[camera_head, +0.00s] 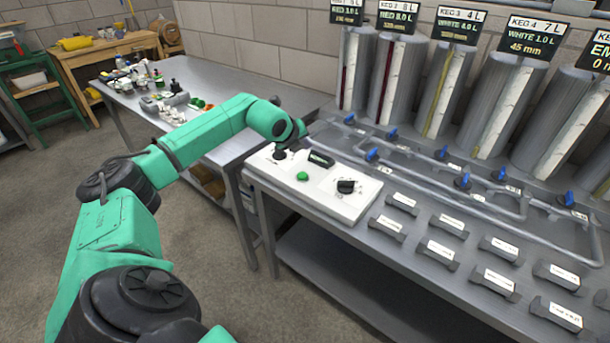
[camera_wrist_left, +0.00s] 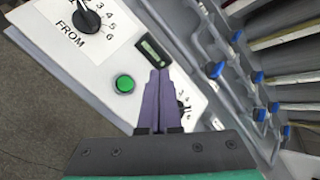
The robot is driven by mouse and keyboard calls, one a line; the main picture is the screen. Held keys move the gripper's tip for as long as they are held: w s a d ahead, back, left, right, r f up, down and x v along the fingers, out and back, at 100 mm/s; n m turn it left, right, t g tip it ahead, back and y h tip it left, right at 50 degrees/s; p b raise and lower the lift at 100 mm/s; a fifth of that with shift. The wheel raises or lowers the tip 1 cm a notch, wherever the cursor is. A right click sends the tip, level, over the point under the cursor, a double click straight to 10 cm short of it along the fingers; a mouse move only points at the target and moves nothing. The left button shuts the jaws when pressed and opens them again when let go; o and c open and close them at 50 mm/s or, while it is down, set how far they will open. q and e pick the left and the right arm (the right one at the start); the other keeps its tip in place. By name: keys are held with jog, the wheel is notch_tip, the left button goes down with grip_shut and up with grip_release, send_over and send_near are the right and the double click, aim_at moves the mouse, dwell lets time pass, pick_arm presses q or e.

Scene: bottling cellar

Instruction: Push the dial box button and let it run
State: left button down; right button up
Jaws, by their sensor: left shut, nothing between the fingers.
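The white dial box (camera_head: 335,206) lies on the steel bench in the head view. It has a green button (camera_head: 302,176), a small dark display (camera_head: 321,158) and a black dial (camera_head: 346,186). In the left wrist view the button (camera_wrist_left: 125,83) shows whole, with a black FROM dial (camera_wrist_left: 86,18) at upper left. My left gripper (camera_wrist_left: 159,73) is shut and empty, its purple fingers in front of the box, just right of the button in that view. They partly cover the second dial (camera_wrist_left: 182,106). I cannot tell their height above the box. My right gripper is not in view.
Pipes with blue valves (camera_head: 462,181) run across the bench behind the box. Tall kegs (camera_head: 400,75) with level strips and signs stand at the back. Several labelled dark blocks (camera_head: 438,250) lie right of the box. Another steel table (camera_head: 240,70) holds small items.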

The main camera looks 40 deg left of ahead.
aim_at(301, 177)
pick_arm(q)
jog(key=shift+s+a, duration=0.2)
jog(key=shift+a, duration=0.5)
jog(key=shift+d, duration=0.1)
notch_tip(301, 177, down, 8)
jog(key=b, duration=0.5)
jog(key=shift+f, duration=0.4)
dwell(1.1)
jog(key=shift+f+b, duration=0.35)
jog(key=shift+b, duration=0.45)
